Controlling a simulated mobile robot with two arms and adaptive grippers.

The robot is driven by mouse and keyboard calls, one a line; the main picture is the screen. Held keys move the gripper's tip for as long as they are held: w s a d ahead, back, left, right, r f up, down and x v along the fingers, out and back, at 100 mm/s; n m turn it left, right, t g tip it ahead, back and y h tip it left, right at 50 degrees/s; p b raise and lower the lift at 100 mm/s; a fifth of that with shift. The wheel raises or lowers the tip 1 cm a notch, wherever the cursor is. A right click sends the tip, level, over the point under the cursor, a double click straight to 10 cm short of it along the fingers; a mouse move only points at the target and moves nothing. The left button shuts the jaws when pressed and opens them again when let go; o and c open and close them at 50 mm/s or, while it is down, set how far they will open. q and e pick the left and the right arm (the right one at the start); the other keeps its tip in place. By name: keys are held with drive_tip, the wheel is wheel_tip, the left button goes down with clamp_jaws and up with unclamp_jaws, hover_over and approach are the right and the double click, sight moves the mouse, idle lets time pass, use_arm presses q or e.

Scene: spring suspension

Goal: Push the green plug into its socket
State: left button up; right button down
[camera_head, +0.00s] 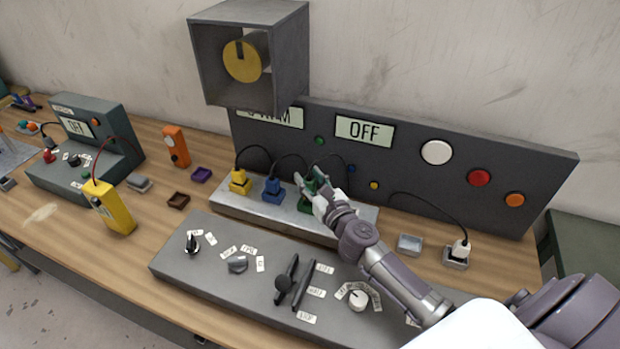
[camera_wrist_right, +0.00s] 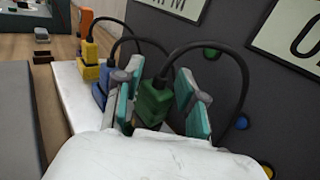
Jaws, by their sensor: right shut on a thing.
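The green plug (camera_wrist_right: 154,98) stands upright between the teal-padded fingers of my right gripper (camera_wrist_right: 158,102), with its black cord rising from the top and looping to the right. In the head view, the green plug (camera_head: 309,186) is largely covered by my right gripper (camera_head: 314,191), at the right end of the plug row on the grey strip (camera_head: 232,208). My right gripper is shut on the plug. Its socket is hidden below the plug and fingers, so I cannot tell how deep the plug sits. My left gripper is not in view.
A yellow plug (camera_head: 239,180) and a blue plug (camera_head: 272,188) stand left of the green one. A white plug (camera_head: 460,250) sits far right. The panel (camera_head: 400,190) reading OFF rises behind. A console (camera_head: 215,262) with knobs and levers lies in front.

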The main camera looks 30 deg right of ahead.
sight(310, 188)
idle(0.4)
drive_tip(key=shift+f+b, duration=1.15)
drive_tip(key=shift+f, duration=0.5)
drive_tip(key=c, duration=0.6)
unclamp_jaws()
drive_tip(key=shift+s, duration=0.1)
drive_tip(key=shift+s+f, duration=0.1)
drive_tip(key=shift+s, duration=0.2)
drive_tip(key=s, duration=1.1)
drive_tip(key=shift+s, duration=0.15)
